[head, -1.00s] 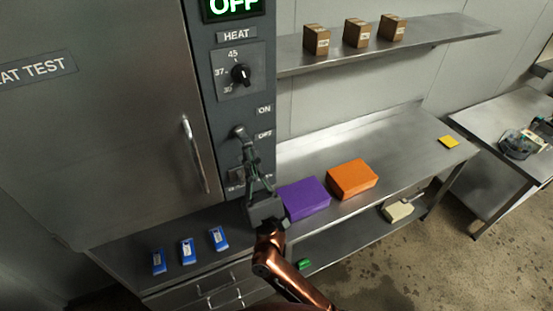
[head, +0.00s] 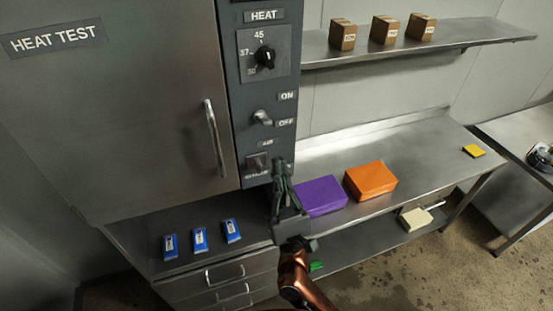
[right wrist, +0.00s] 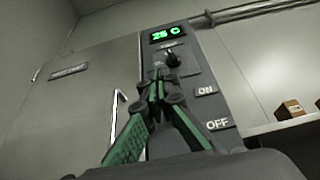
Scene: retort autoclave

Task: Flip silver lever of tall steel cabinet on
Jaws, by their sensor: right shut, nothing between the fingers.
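The tall steel cabinet (head: 130,110), labelled HEAT TEST, stands at the left with a dark control panel on its right side. The silver lever (head: 262,117) sits on that panel beside the ON and OFF labels, with its tip appearing raised toward ON. My right gripper (head: 281,166) is shut and empty, below and to the right of the lever and apart from it. In the right wrist view the gripper (right wrist: 160,82) covers the lever. The panel's display (right wrist: 167,34) there reads 25 C in green. My left gripper is not in view.
A heat knob (head: 265,57) is above the lever and another switch (head: 257,162) below. The cabinet door handle (head: 214,138) stands out nearby. Purple (head: 320,196) and orange (head: 371,180) boxes lie on the bench. Blue packs (head: 200,239) lie below the door.

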